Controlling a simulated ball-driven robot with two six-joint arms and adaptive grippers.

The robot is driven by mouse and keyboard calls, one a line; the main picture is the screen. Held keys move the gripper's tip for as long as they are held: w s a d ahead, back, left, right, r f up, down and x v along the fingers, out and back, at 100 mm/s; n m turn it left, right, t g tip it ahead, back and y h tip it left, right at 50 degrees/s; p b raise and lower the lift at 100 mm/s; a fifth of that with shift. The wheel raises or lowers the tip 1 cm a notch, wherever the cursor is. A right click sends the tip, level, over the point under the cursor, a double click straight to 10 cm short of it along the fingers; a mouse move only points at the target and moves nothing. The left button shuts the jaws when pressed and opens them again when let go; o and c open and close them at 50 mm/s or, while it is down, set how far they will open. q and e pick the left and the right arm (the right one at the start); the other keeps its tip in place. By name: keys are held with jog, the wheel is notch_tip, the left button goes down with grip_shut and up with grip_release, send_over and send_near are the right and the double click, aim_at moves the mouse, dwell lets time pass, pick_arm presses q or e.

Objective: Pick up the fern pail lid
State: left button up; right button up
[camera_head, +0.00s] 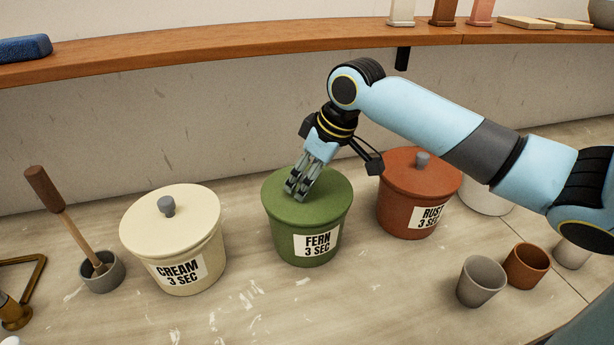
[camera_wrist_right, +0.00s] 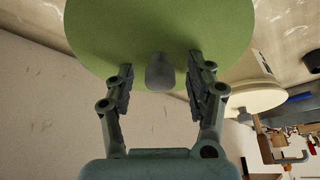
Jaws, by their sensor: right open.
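The green fern pail (camera_head: 307,243) stands upright on the bench, labelled "FERN 3 SEC". Its green lid (camera_head: 330,196) sits flat on it; the lid also fills the top of the right wrist view (camera_wrist_right: 200,28). The lid's grey knob (camera_wrist_right: 160,72) shows between the fingers in the wrist view and is hidden by the gripper in the head view. My right gripper (camera_head: 294,193) is over the lid, pointing down. It is open, with a finger on each side of the knob and a visible gap on both sides. My left gripper is not in view.
The cream pail (camera_head: 175,247) stands to the left and the rust pail (camera_head: 408,205) close on the right, both lidded. Small cups (camera_head: 481,281) are at the front right. A pot with a wooden-handled tool (camera_head: 103,273) is at the left. A wooden shelf (camera_head: 250,45) runs behind.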

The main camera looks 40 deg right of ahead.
grip_shut()
jog(key=shift+r, duration=0.1)
